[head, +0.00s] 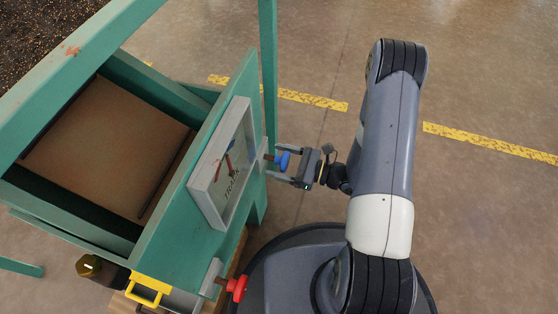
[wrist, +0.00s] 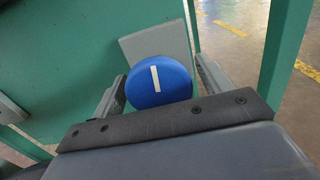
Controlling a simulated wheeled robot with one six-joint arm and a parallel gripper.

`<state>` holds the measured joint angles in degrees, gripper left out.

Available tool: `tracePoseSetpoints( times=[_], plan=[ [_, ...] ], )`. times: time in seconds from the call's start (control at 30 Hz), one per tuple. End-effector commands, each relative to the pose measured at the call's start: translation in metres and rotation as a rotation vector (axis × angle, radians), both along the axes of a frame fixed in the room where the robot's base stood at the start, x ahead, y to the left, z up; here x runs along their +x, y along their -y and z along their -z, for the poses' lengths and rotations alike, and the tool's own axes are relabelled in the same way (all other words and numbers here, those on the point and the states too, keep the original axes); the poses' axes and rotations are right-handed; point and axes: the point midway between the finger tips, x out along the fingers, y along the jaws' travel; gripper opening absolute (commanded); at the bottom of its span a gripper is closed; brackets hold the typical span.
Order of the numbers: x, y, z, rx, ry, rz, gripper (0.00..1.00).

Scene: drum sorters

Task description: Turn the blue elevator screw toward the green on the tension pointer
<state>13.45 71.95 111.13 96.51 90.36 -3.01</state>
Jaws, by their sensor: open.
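The blue elevator screw (head: 283,160) sticks out from the right end of the green machine in the head view. In the wrist view its round blue face (wrist: 158,84) carries a white line, tilted slightly from upright. My gripper (head: 279,164) is open, with one finger on each side of the blue knob. I cannot tell whether the fingers touch it. The tension pointer may be in the grey-framed gauge panel (head: 194,190) marked "TRACK", where red pointer-like parts show; its green zone is too small to make out.
A red knob (head: 237,287) and a yellow handle (head: 149,289) sit lower on the machine. A green post (head: 268,70) stands close behind the blue screw. The floor to the right, with yellow stripes (head: 490,143), is open.

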Motion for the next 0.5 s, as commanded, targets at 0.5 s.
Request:
tracePoseSetpoints(
  times=[0.5],
  plan=[
    [0.0011, -0.0034, -0.0003, 0.0, 0.001, 0.0, 0.63]
  ],
)
